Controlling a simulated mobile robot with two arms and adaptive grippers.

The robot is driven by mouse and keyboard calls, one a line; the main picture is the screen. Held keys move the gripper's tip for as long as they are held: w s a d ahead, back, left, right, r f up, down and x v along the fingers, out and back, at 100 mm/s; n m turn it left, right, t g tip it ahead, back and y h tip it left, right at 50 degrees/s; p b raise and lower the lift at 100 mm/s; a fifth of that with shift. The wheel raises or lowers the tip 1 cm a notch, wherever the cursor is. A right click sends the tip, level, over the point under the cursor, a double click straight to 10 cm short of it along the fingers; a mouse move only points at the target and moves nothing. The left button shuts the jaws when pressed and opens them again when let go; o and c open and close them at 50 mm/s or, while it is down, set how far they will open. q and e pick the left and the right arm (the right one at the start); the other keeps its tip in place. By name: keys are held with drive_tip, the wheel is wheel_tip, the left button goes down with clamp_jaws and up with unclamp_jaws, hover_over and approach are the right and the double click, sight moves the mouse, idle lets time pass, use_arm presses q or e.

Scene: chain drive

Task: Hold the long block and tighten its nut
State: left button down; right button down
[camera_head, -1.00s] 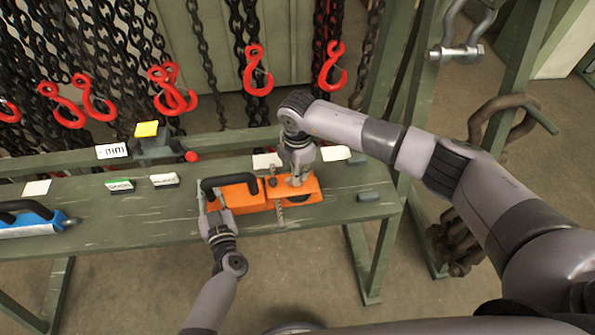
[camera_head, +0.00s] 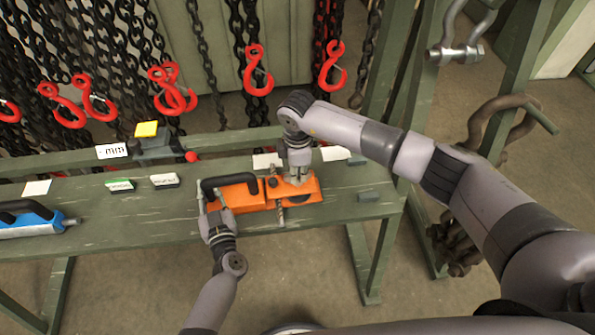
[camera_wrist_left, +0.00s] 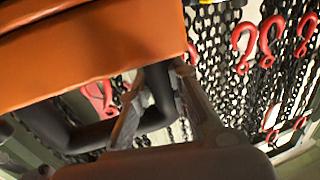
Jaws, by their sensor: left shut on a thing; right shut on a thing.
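The long orange block (camera_head: 240,196) lies on the green bench, with a black handle (camera_head: 213,183) at its left end. My left gripper (camera_head: 208,203) is shut on the black handle; in the left wrist view the handle (camera_wrist_left: 155,118) shows by the fingers (camera_wrist_left: 160,78), below the orange block (camera_wrist_left: 90,55). My right gripper (camera_head: 298,179) points straight down over the block's right part and is shut. The nut is hidden by its fingers. A thin rod or chain (camera_head: 279,210) crosses the block just left of it.
A blue tool (camera_head: 35,222) lies at the bench's left end. Small labelled blocks (camera_head: 120,186) and a yellow-topped box (camera_head: 147,131) sit behind. Red hooks (camera_head: 258,82) hang on chains at the back.

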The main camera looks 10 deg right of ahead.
sight(298, 173)
use_arm(q)
drive_tip(key=shift+s+f, duration=0.1)
drive_tip(key=shift+f, duration=0.1)
use_arm(e)
drive_tip(key=shift+w+r, duration=0.1)
drive_tip(key=shift+r, duration=0.05)
drive_tip(key=c, duration=1.7)
unclamp_jaws()
wheel_tip(298, 173, up, 12)
drive_tip(key=shift+f, duration=0.1)
use_arm(q)
drive_tip(key=shift+r, duration=0.1)
drive_tip(key=c, duration=1.4)
unclamp_jaws()
drive_tip(key=shift+c, duration=0.2)
